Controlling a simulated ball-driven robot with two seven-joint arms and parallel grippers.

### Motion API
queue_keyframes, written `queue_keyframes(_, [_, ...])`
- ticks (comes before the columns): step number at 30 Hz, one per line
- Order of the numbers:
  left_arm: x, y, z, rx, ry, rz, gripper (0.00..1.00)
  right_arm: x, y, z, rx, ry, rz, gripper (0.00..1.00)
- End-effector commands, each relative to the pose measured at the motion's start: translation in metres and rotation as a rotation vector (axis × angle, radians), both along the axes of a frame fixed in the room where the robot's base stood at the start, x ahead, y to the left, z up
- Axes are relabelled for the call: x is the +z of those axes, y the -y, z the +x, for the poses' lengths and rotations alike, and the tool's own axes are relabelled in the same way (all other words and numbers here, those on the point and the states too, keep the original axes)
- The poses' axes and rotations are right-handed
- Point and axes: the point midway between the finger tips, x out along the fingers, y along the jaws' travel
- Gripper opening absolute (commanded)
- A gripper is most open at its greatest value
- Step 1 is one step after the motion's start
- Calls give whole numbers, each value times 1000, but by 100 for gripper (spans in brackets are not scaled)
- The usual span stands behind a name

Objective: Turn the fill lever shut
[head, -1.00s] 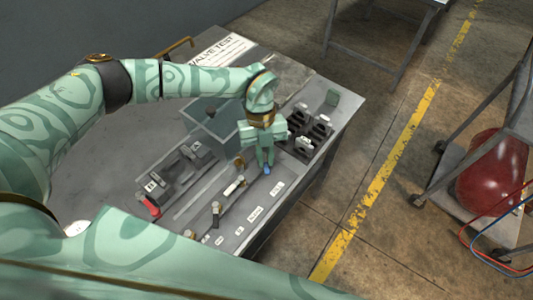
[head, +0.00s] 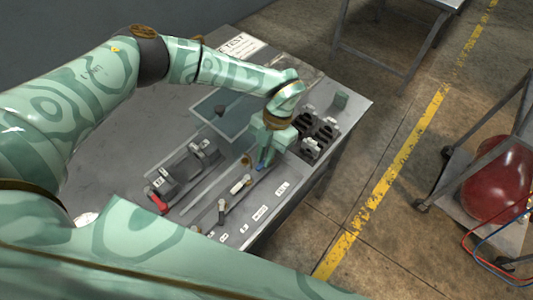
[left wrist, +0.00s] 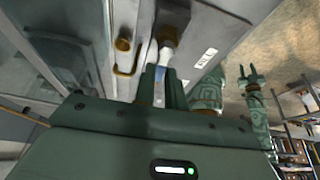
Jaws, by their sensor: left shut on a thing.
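My left gripper (head: 264,163) is shut on a lever with a blue handle (head: 261,168) at the right end of the bench's row of levers. In the left wrist view, the blue and white handle (left wrist: 159,88) shows between the two fingers, which hide part of it. The label (left wrist: 205,58) beside it is too small to read. A white-handled lever (head: 240,184) and a dark lever (head: 221,208) stand nearer along the same row, apart from the gripper. My right gripper (left wrist: 249,77) shows far off in the left wrist view, its fingers apart and empty.
The grey bench (head: 115,165) also bears a red-handled lever (head: 157,203) and a clear-sided tank (head: 220,112). Dark sockets (head: 318,130) stand just right of the left gripper. A cart with a red tank (head: 497,185) stands beyond the yellow floor line (head: 385,180).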

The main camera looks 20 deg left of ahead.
Motion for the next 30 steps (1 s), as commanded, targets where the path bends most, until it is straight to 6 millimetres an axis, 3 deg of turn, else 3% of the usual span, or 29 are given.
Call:
queue_keyframes(22, [1, -2, 2, -84, 5, -1, 0, 1, 0, 1, 0, 1, -1, 34])
queue_keyframes(23, [1, -2, 2, -84, 5, -1, 20, 1, 0, 0, 0, 1, -1, 34])
queue_keyframes(24, [1, -2, 2, -84, 5, -1, 32, 1, 0, 0, 0, 1, -1, 34])
queue_keyframes(30, [1, -2, 2, -83, 3, -1, 34, 1, 1, 0, 0, 1, -2, 34])
